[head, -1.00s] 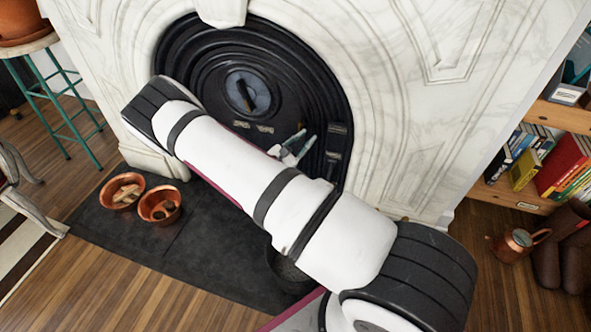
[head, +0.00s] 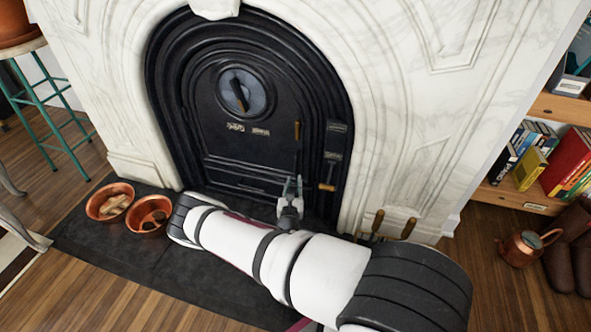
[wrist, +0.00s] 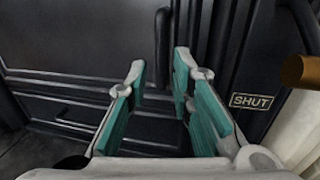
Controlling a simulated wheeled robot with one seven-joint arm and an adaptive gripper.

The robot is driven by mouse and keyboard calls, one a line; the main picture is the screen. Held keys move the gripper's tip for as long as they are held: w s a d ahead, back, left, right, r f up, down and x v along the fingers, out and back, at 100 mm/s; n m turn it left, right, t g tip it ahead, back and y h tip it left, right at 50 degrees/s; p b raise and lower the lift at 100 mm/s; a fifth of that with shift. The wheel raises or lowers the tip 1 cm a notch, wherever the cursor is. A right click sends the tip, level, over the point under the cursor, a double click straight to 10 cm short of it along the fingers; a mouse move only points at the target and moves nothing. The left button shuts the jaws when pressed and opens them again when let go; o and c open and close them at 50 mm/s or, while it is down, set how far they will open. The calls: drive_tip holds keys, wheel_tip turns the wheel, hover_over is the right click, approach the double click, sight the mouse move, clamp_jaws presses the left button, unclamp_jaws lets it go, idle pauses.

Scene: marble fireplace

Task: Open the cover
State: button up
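The black arched fireplace cover (head: 222,145) is closed in its marble surround, with a round dial (head: 240,93) in its upper part. A vertical handle with a wooden grip (head: 297,132) is at its right edge. A second wooden grip (head: 327,187) lies level lower right of it. My gripper (head: 292,181) is open and empty in front of the cover's lower right, below the vertical handle. In the wrist view the teal-padded fingers (wrist: 159,70) are apart, with a dark vertical bar (wrist: 162,38) beyond the tips. I cannot tell whether they touch it.
A "SHUT" label (wrist: 251,101) and a wooden knob (wrist: 300,71) are right of the fingers. Two copper bowls (head: 110,200) stand on the dark hearth slab (head: 95,240). Wooden-handled tools (head: 408,228) stand at the right. A bookshelf (head: 515,197) is at far right.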

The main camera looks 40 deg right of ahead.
sight(296, 168)
drive_tip(key=b+x, duration=0.3)
drive_tip(key=x, duration=0.6)
drive_tip(key=shift+w+d, duration=0.1)
clamp_jaws()
